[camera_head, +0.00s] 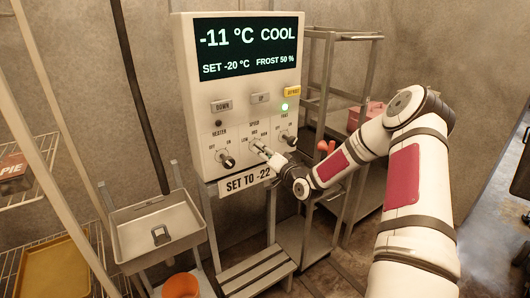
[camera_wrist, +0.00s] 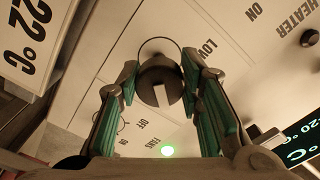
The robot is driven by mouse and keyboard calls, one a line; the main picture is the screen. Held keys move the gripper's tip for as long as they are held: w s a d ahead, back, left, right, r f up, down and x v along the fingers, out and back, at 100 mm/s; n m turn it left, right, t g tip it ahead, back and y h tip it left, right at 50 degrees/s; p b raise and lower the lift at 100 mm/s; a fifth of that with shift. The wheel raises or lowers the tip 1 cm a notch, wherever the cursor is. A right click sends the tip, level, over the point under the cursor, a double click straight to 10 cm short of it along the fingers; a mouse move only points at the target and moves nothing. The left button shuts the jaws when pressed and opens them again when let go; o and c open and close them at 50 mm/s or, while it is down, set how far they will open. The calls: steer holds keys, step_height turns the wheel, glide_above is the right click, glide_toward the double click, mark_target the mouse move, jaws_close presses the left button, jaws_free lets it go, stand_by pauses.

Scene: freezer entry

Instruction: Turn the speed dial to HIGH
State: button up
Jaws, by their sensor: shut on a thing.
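The speed dial (camera_wrist: 160,80) is a dark round knob with a white mark, on a pale control panel (camera_head: 184,60). In the head view my gripper (camera_head: 261,148) reaches the panel from the right and covers most of the dial, below the SPEED label. The wrist view shows my gripper (camera_wrist: 160,90) with its green-padded fingers on either side of the dial, shut on it. The HIGH label cannot be made out in the wrist view.
The heater knob (camera_head: 227,161) is left of my gripper and the fans knob (camera_head: 291,139) is to its right. A green lamp (camera_head: 284,106) is lit. The display (camera_head: 245,48) reads -11 °C COOL. A sink (camera_head: 157,227) and shelves (camera_head: 345,100) flank the panel.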

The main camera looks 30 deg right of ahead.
steer(key=shift+m, duration=1.1)
steer(key=shift+p, duration=0.3)
steer(key=o, duration=1.2)
steer(key=s, duration=1.2)
steer(key=shift+d, duration=0.2)
